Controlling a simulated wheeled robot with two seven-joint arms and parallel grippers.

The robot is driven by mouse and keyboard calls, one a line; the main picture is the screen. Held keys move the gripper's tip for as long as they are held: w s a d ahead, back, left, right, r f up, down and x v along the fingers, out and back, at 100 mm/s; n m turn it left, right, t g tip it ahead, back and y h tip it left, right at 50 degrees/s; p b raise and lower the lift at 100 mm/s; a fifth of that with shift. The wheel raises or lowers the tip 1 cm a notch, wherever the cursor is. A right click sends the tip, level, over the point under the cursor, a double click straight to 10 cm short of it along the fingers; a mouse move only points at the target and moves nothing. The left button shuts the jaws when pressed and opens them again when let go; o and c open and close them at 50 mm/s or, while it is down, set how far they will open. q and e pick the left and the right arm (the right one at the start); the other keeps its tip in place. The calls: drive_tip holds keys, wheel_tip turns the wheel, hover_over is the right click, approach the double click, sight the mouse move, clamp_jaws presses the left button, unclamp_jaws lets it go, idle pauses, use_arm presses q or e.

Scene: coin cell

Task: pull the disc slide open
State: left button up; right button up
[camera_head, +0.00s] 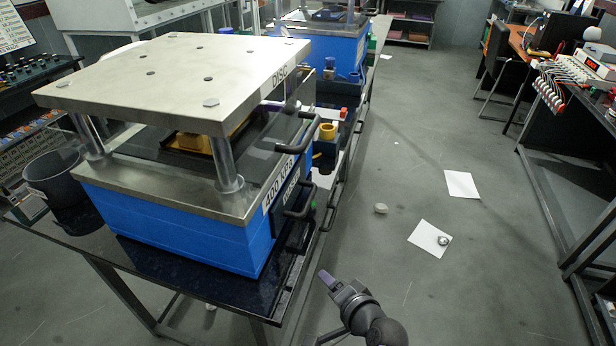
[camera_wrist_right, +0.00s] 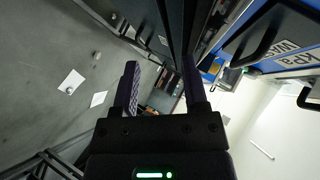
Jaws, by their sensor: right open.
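The blue machine (camera_head: 190,235) under a steel top plate (camera_head: 180,75) marked "DISC" stands on the dark table. On its right side are an upper black handle (camera_head: 300,135) and a lower black handle (camera_head: 303,200), beside white labels. I cannot tell for certain which handle belongs to the disc slide. My right gripper (camera_head: 325,278) is beyond the table's right edge, below and right of the lower handle, apart from it. In the right wrist view my right gripper (camera_wrist_right: 161,85) has its purple fingers apart with nothing between them. A black handle (camera_wrist_right: 262,38) shows at upper right there. My left gripper is out of view.
The dark table (camera_head: 190,290) has a metal frame. A black bin (camera_head: 55,180) stands at left. A second blue machine (camera_head: 325,45) is farther back. Papers (camera_head: 430,235) lie on the open floor at right. A bench with instruments (camera_head: 575,75) stands at far right.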

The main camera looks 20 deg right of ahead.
drive_tip(key=w+r+m+t+p, duration=0.15)
drive_tip(key=w+r, duration=0.25)
drive_tip(key=r, duration=0.7)
drive_tip(key=m+t+y+p, duration=0.1)
drive_tip(key=m+t+p, duration=0.1)
drive_tip(key=m+t, duration=0.25)
approach(309, 129)
drive_tip(key=f, duration=0.1)
drive_tip(key=b+x, duration=0.1)
drive_tip(key=x, duration=0.8)
drive_tip(key=shift+w+r, duration=0.1)
drive_tip(key=shift+w+a+r, duration=0.1)
drive_tip(key=shift+w, duration=0.3)
clamp_jaws()
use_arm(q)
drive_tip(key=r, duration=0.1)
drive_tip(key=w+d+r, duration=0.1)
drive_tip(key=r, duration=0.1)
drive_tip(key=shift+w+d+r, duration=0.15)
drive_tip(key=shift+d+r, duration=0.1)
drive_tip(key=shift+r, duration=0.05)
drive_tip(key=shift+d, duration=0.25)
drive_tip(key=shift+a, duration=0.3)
